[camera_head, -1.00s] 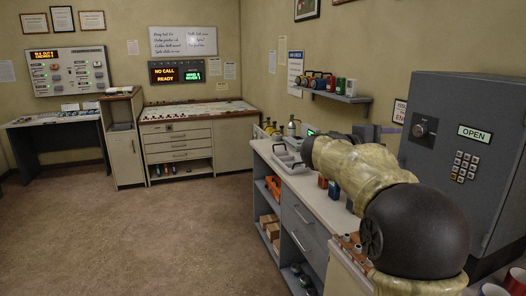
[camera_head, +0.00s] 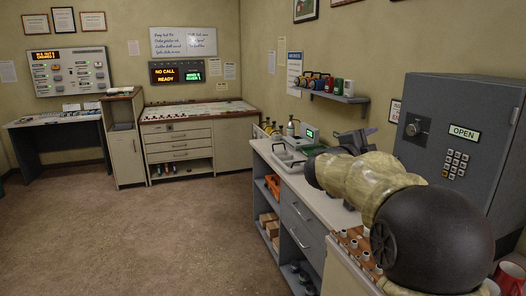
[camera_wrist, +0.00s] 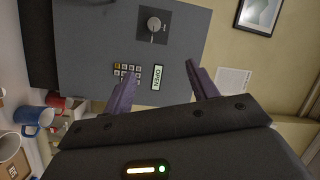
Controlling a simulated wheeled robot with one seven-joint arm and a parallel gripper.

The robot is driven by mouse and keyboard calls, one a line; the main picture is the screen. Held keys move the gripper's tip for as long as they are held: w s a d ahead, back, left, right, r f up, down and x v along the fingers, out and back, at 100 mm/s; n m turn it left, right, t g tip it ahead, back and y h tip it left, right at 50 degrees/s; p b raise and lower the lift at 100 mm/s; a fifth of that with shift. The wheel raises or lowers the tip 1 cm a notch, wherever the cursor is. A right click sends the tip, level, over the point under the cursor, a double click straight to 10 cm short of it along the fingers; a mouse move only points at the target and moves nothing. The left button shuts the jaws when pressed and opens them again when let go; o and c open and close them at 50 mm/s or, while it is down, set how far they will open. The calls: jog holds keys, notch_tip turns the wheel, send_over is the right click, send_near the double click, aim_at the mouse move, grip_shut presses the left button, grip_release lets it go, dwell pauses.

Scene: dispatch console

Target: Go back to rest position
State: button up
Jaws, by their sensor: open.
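My gripper (camera_wrist: 160,93) is open and empty in the wrist view, its two purple fingers spread apart. Beyond the fingers is the grey safe (camera_wrist: 90,45) with a dial, a keypad and an "OPEN" label between the fingertips. In the head view my arm reaches over the counter from the lower right, and the gripper end (camera_head: 362,138) is up beside the safe (camera_head: 455,160). I see only a little of the fingers there.
The counter (camera_head: 335,212) runs under my arm with a white tray (camera_head: 288,160) on it. A wall shelf (camera_head: 340,97) holds several small items. Mugs (camera_wrist: 35,118) stand near the safe. The floor to the left is clear.

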jog(key=s+a+f+n+t+y+p, duration=0.15)
jog(key=s+a+f+n+y, duration=0.25)
jog(key=a+f+n+y, duration=1)
jog(key=s+f+n+g, duration=0.3)
jog(key=s+f, duration=0.2)
jog(key=s, duration=0.3)
jog(key=s+f+n+g+p, duration=0.1)
jog(key=s+f+n+g, duration=0.2)
jog(key=s+f, duration=0.3)
jog(key=s+d+f+n+g+p, duration=0.1)
jog(key=s+f+n+g, duration=0.2)
jog(key=s+f, duration=0.3)
jog(key=s+g, duration=0.1)
jog(key=s, duration=0.4)
jog(key=shift+s+n, duration=0.25)
jog(key=shift+n, duration=0.05)
jog(key=shift+w+g, duration=0.2)
jog(key=shift+g, duration=0.05)
jog(key=shift+s+d, duration=0.15)
jog(key=shift+d, duration=0.05)
